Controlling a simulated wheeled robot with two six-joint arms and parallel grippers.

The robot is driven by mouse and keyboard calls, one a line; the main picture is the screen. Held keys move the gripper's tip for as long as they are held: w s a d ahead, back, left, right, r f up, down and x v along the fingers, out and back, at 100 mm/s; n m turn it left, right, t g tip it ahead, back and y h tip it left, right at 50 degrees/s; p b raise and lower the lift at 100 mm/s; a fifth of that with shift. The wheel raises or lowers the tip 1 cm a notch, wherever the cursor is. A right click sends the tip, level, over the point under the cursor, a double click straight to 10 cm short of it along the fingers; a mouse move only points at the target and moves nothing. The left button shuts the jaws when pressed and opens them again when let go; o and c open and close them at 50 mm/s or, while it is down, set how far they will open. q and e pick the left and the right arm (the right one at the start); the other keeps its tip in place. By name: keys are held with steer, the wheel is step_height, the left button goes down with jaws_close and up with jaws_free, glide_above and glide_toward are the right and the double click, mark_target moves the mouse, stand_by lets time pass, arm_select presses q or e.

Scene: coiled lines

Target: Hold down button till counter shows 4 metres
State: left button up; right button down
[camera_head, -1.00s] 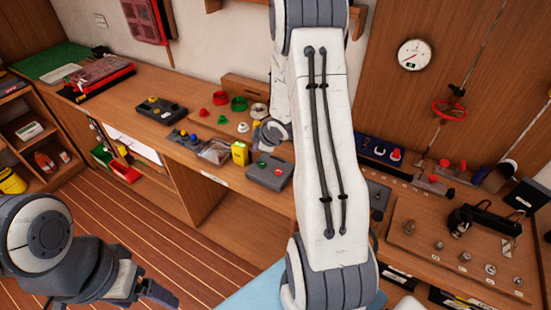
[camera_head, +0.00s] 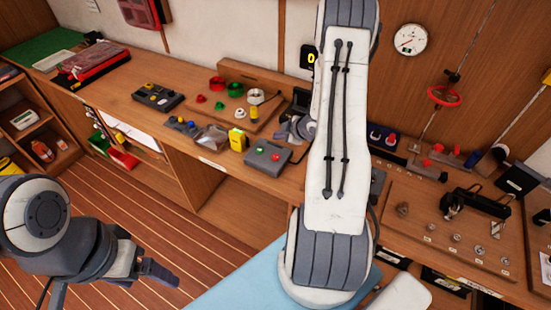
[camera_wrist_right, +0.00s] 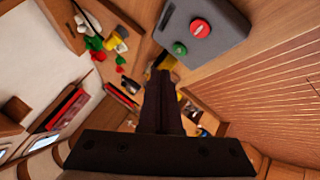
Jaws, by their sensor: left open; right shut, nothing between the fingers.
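A grey control box (camera_head: 262,166) with a red and a green button lies on the wooden counter, left of my right arm. In the right wrist view the green button (camera_wrist_right: 180,48) and red button (camera_wrist_right: 200,28) show on this box. A small black counter display (camera_head: 310,58) on the back wall, partly behind my right arm, seems to read 0. My right gripper (camera_wrist_right: 163,75) is shut and empty, above the counter and beside the box, apart from both buttons. My left gripper (camera_head: 165,274) is open and empty, low over the floor at the left.
A yellow item (camera_head: 237,140) stands just left of the grey box. Dark button boxes (camera_head: 158,97) and red, green and white fittings (camera_head: 236,90) lie further left and back. A gauge (camera_head: 410,39) and a red handwheel (camera_head: 444,96) are at the right. The left floor is clear.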

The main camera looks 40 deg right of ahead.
mark_target(274, 154)
step_height(274, 154, down, 8)
steer(key=b, duration=0.5)
steer(key=shift+r+b, duration=0.25)
steer(key=shift+b, duration=0.05)
steer(key=shift+f, duration=0.1)
stand_by(1.4)
steer(key=shift+f+b, duration=0.3)
steer(key=shift+b, duration=0.1)
steer(key=shift+f+b, duration=0.4)
steer(key=shift+f, duration=0.05)
stand_by(4.5)
